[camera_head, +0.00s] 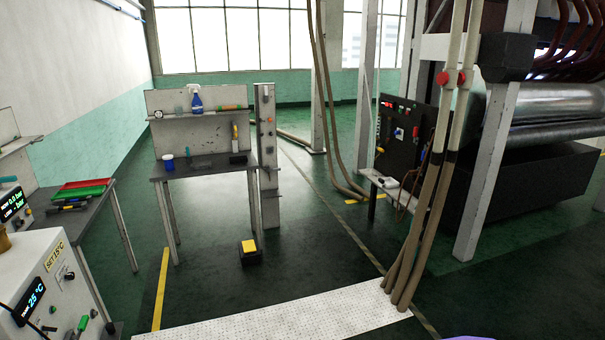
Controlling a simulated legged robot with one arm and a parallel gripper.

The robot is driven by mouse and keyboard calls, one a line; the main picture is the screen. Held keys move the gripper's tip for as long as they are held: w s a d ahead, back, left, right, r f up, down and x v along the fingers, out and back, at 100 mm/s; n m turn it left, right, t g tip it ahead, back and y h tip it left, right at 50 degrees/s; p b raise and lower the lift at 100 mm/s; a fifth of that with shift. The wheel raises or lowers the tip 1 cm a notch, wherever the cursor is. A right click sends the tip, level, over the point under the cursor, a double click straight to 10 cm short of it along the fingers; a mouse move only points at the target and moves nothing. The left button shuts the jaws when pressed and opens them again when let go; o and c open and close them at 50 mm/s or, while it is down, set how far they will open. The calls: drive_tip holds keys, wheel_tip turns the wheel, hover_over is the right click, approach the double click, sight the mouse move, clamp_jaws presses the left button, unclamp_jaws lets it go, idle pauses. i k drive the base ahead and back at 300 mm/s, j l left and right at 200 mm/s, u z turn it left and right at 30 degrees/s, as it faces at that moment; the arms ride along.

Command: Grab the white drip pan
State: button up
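I cannot make out a white drip pan with certainty in the head view. A small whitish item (389,182) lies on the ledge under the black control panel, too small to identify. My gripper is not in view.
A grey workbench (205,171) with a back panel holds a blue spray bottle (197,101) and a blue-and-white cup (168,163). A side table at left carries red and green trays (82,190). A white machine with a display (38,290) stands front left. A white textured strip (290,318) crosses the floor; pipes (430,200) stand right.

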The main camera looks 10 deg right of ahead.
sight(388, 183)
drive_tip(key=i+z, duration=0.2)
drive_tip(key=i, duration=2.65)
drive_tip(key=i+j, duration=0.1)
drive_tip(key=i, duration=0.85)
drive_tip(key=i+l+z, duration=0.15)
drive_tip(key=i+z, duration=0.3)
drive_tip(key=i, duration=0.3)
drive_tip(key=i+j+z, duration=0.15)
drive_tip(key=i+z, duration=0.3)
drive_tip(key=i, duration=0.25)
